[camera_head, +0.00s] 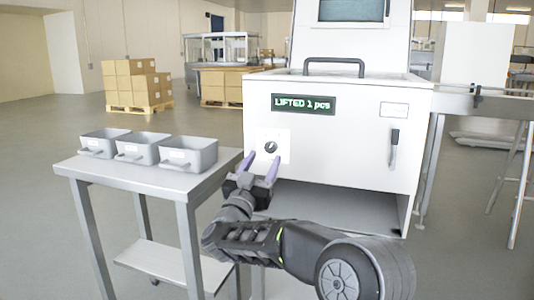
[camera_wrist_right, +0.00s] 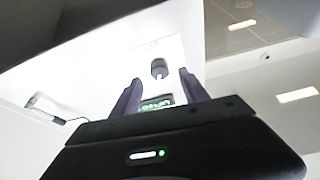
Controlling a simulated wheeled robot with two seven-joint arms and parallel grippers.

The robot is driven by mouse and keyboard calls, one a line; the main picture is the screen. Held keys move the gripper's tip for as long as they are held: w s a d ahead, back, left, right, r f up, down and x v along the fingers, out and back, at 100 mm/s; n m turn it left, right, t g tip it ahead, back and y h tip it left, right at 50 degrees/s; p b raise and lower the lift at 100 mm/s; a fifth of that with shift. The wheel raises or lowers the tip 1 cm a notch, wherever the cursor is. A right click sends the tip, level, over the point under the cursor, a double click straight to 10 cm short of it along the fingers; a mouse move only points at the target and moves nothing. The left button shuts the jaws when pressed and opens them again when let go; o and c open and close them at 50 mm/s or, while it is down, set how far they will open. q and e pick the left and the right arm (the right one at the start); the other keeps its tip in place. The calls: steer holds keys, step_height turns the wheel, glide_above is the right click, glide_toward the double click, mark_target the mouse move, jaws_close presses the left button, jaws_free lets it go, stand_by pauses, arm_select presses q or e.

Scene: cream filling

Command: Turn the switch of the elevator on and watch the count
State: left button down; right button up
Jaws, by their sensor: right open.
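The elevator is a white cabinet (camera_head: 340,150) with a display (camera_head: 303,104) that reads "LIFTED 1 pcs". Its switch is a small dark round knob (camera_head: 271,147) on a white plate below the display. My right gripper (camera_head: 259,165) is open, its two purple-grey fingers pointing up at the plate just below the knob. In the right wrist view the knob (camera_wrist_right: 158,68) shows beyond and between the open fingertips (camera_wrist_right: 159,78), and it appears apart from them. The green display (camera_wrist_right: 157,103) shows partly between the fingers there. My left gripper is not in view.
A grey side table (camera_head: 145,174) stands left of the elevator with three grey bins on it, the nearest bin (camera_head: 188,153) close to my right gripper. The elevator has an open bay (camera_head: 335,205) below and a dark vertical handle (camera_head: 394,150) at right. A conveyor (camera_head: 480,103) adjoins it.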

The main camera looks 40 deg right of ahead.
steer(key=b+v, duration=0.3)
steer(key=shift+s+a+f, duration=0.2)
steer(key=shift+a, duration=0.1)
stand_by(0.3)
